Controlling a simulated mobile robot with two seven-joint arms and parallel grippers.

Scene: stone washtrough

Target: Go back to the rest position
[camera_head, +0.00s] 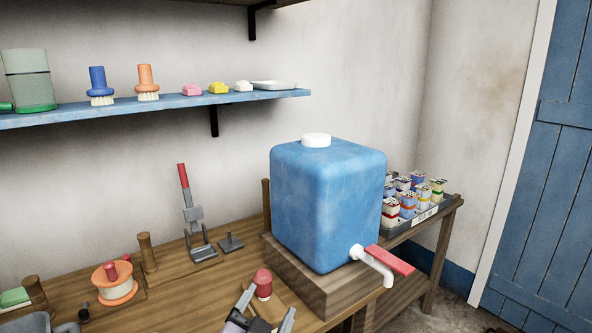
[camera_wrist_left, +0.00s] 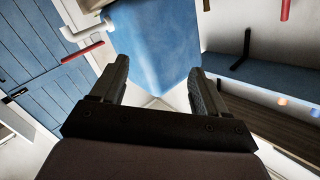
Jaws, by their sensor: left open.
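My left gripper (camera_head: 266,308) is at the bottom of the head view, over the front of the wooden bench. In the left wrist view its two fingers (camera_wrist_left: 160,88) stand wide apart with nothing between them. The blue water container (camera_head: 325,205) shows beyond the fingers in the wrist view (camera_wrist_left: 155,45). In the head view it stands to the right of the gripper on a wooden block. A red-topped object (camera_head: 262,282) shows just behind the fingertips, apparently on the bench; contact cannot be told. My right gripper is in neither view.
The container's tap has a red lever (camera_head: 389,260) jutting forward. A lever tool (camera_head: 195,220) stands upright on the bench (camera_head: 185,290); an orange spool (camera_head: 115,284) is left. A blue shelf (camera_head: 160,110) holds brushes and soaps. A carton tray (camera_head: 418,217) sits right, before a blue door (camera_head: 545,190).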

